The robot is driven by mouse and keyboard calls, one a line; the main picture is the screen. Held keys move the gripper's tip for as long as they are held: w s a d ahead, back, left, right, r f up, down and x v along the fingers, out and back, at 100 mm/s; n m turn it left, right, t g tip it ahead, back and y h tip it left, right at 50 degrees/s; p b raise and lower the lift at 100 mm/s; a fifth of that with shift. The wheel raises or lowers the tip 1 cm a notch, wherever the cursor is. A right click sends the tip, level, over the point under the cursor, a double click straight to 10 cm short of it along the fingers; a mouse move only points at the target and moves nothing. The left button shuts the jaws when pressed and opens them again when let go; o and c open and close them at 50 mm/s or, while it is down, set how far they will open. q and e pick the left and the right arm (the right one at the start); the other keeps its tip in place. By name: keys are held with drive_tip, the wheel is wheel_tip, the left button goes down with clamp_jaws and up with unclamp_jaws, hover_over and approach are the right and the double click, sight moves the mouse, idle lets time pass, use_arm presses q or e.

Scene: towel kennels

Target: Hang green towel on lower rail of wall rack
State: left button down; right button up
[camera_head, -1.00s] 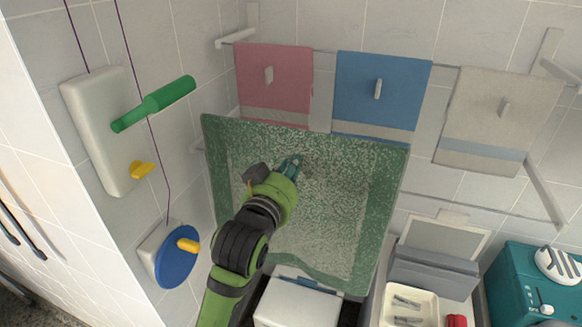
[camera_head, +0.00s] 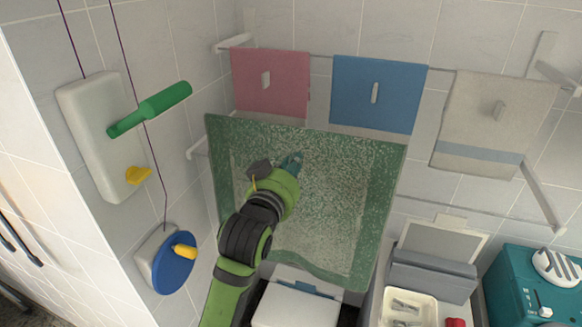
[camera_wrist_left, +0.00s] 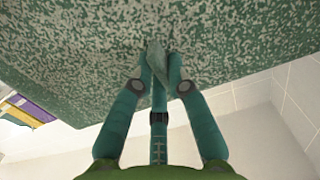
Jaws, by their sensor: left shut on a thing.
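The green towel (camera_head: 335,195) is spread out in front of the wall rack, with a speckled middle and a plain green border. My left gripper (camera_head: 291,160) is shut on a pinch of it; in the left wrist view the fingers (camera_wrist_left: 160,62) close on a fold of the towel (camera_wrist_left: 235,40). The lower rail (camera_head: 440,204) of the wall rack shows to the right of the towel, and its left bracket (camera_head: 197,148) shows beside the towel's left edge. The rail between is hidden behind the towel. My right gripper is not in view.
Pink (camera_head: 270,82), blue (camera_head: 375,92) and beige (camera_head: 492,115) towels hang from the upper rail. A wall unit with a green handle (camera_head: 155,107) and a blue disc (camera_head: 175,262) are at left. A white-lidded bin (camera_head: 297,305), tray (camera_head: 408,306) and teal box (camera_head: 520,285) stand below.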

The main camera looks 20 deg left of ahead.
use_arm(q)
drive_tip(key=shift+s, duration=0.1)
idle(0.5)
wheel_tip(320, 180, down, 3)
drive_tip(key=shift+r+b, duration=0.1)
drive_tip(key=shift+b, duration=0.85)
drive_tip(key=shift+f+b, duration=0.7)
drive_tip(key=shift+f, duration=0.8)
drive_tip(key=shift+w+f+b, duration=0.25)
drive_tip(key=shift+f+b, duration=0.55)
drive_tip(key=shift+f, duration=0.5)
